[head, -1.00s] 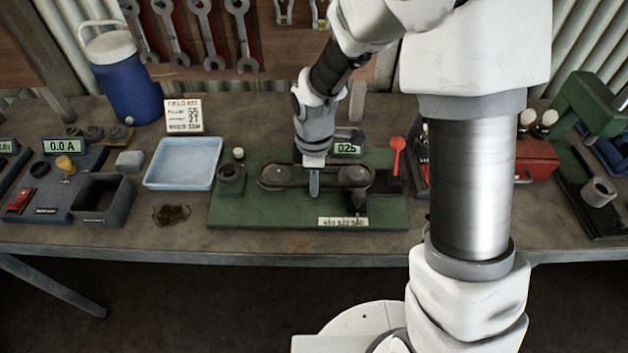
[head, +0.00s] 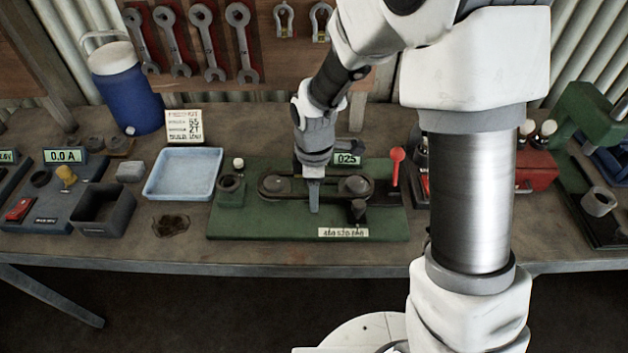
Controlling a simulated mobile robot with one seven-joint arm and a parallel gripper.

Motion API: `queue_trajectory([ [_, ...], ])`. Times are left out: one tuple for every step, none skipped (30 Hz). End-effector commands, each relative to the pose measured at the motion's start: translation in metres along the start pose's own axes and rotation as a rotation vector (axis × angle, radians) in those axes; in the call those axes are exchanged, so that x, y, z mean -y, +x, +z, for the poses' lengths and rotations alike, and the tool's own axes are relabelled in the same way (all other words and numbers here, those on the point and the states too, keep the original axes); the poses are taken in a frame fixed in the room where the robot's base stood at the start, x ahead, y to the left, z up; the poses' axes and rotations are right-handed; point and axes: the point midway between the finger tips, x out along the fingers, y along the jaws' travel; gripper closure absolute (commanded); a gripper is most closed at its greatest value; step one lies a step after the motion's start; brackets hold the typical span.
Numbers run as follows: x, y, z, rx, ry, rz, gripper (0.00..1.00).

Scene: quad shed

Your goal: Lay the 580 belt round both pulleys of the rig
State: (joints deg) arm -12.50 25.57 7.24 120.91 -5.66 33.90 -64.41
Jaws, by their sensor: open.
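The green rig (head: 240,222) stands on the bench with a left pulley (head: 276,184) and a right pulley (head: 355,184). A dark belt (head: 335,197) shows as a long loop around both pulleys. Its seating in the grooves is too small to tell, and I cannot read a size on it. My gripper (head: 314,208) points down at the middle of the loop, its fingers in front of the front run. The jaws are open but seen edge-on, and they hide part of the belt. I cannot tell whether they touch it.
A red-knobbed lever (head: 397,155) stands at the rig's right, near a display reading 025 (head: 348,159). A dark post (head: 358,208) stands in front of the right pulley. A pale blue tray (head: 150,191) and a black open box (head: 104,222) lie to the left.

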Motion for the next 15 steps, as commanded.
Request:
queue_trajectory([
  [-0.001,-0.004,0.000,-0.001,0.001,0.002,0.53],
  [-0.001,-0.007,0.000,-0.001,0.001,0.002,0.53],
  [-0.001,-0.013,0.000,-0.001,0.001,0.004,0.53],
  [-0.001,-0.018,0.000,-0.002,0.001,0.005,0.53],
  [-0.001,-0.024,0.000,-0.002,0.001,0.005,0.53],
  [-0.001,-0.032,0.000,-0.002,0.000,0.006,0.53],
  [-0.001,-0.039,0.000,-0.002,0.000,0.006,0.53],
  [-0.002,-0.046,0.000,-0.003,0.000,0.007,0.53],
  [-0.002,-0.057,0.000,-0.003,0.001,0.008,0.53],
  [-0.002,-0.065,0.000,-0.003,0.001,0.007,0.53],
  [-0.002,-0.072,0.000,-0.003,0.001,0.008,0.53],
  [-0.002,-0.082,0.000,-0.003,0.001,0.007,0.53],
  [-0.001,-0.090,0.000,-0.002,0.000,0.007,0.53],
  [-0.002,-0.097,-0.001,-0.002,0.000,0.008,0.53],
  [-0.002,-0.107,0.000,-0.002,0.001,0.008,0.53],
])
